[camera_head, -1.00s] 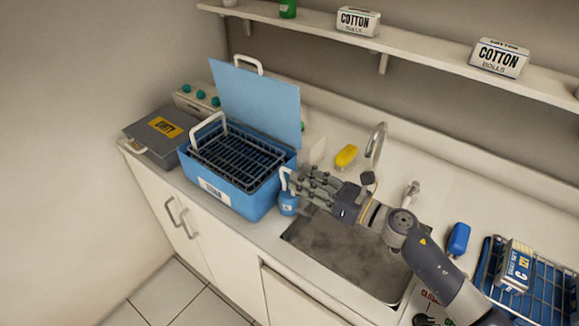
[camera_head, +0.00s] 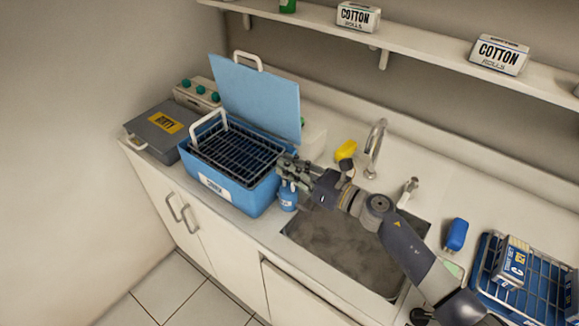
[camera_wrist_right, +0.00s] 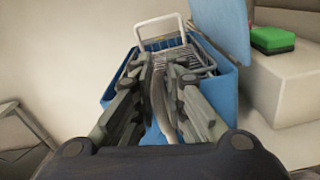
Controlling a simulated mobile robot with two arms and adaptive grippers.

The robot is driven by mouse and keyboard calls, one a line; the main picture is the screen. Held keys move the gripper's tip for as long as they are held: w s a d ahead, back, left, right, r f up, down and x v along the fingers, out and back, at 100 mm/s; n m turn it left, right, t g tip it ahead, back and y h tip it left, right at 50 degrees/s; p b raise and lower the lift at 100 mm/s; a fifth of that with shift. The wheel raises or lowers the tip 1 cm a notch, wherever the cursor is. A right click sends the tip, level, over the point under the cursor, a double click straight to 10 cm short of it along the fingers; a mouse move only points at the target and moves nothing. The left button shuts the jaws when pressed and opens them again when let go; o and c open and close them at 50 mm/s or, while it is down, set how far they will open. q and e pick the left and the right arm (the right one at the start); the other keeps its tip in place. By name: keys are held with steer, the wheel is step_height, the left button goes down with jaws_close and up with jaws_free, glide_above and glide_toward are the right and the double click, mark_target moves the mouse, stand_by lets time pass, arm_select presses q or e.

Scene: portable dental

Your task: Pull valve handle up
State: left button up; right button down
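The blue box (camera_head: 243,197) stands open on the counter, left of the sink. A blue valve (camera_head: 288,197) is at its right front corner. My right gripper (camera_head: 284,170) is just above the valve, beside the box's right wall. In the right wrist view, the pale valve handle (camera_wrist_right: 160,105) runs between the two fingers of my right gripper (camera_wrist_right: 159,65). The fingers are close together with the handle filling the gap, so they look shut on it. In the head view the handle is hidden by the fingers. My left gripper is not in view.
A wire basket with a white handle sits in the box, under the raised blue lid (camera_head: 258,98). A grey box (camera_head: 155,118) is on the left. The sink (camera_head: 340,250) lies under my right arm. A yellow item (camera_head: 346,149) and a tap (camera_head: 375,140) are behind it.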

steer(key=shift+a, duration=0.1)
step_height(320, 180, up, 4)
steer(key=shift+s+f+p, duration=0.1)
steer(key=shift+f+p, duration=0.15)
steer(key=shift+p, duration=0.9)
steer(key=shift+a, duration=0.1)
steer(key=c, duration=1.7)
jaws_free()
steer(key=shift+s+r, duration=0.1)
steer(key=shift+d, duration=0.2)
steer(key=v, duration=1.1)
steer(key=shift+s+d, duration=0.25)
